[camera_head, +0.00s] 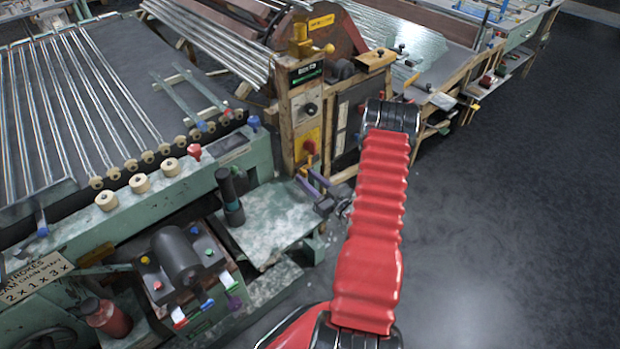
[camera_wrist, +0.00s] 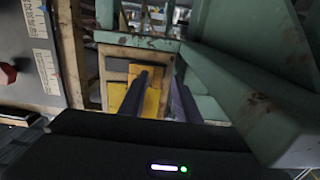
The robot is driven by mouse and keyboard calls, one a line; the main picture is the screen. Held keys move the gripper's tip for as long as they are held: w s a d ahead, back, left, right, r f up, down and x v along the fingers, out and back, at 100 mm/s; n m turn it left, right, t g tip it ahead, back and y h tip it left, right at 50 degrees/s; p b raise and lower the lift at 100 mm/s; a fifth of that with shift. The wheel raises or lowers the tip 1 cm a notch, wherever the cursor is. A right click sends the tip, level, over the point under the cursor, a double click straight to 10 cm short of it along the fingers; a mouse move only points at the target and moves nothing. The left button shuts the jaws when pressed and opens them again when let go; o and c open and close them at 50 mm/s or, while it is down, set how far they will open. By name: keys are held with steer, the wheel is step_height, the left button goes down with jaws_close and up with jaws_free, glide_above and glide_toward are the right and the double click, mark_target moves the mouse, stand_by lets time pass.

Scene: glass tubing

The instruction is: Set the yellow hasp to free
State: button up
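In the wrist view a yellow piece (camera_wrist: 152,103) shows between and behind my fingers, inside a wooden frame. I cannot tell a separate hasp or its setting; the fingers hide part of the yellow. My gripper (camera_head: 306,176) is just below and in front of the post, its two purplish fingers apart. In the wrist view my gripper (camera_wrist: 160,78) is open with nothing between the fingers; contact with the yellow piece cannot be told.
A green beam (camera_wrist: 250,100) runs close along the right of the wrist view. A grey panel (camera_wrist: 35,45) with a scale and red knob stands at left. The green bench (camera_head: 265,220) lies left of my gripper. Open floor (camera_head: 510,210) is at right.

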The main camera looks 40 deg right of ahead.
steer(key=s, duration=1.3)
steer(key=shift+s+a, duration=0.35)
steer(key=shift+s, duration=0.05)
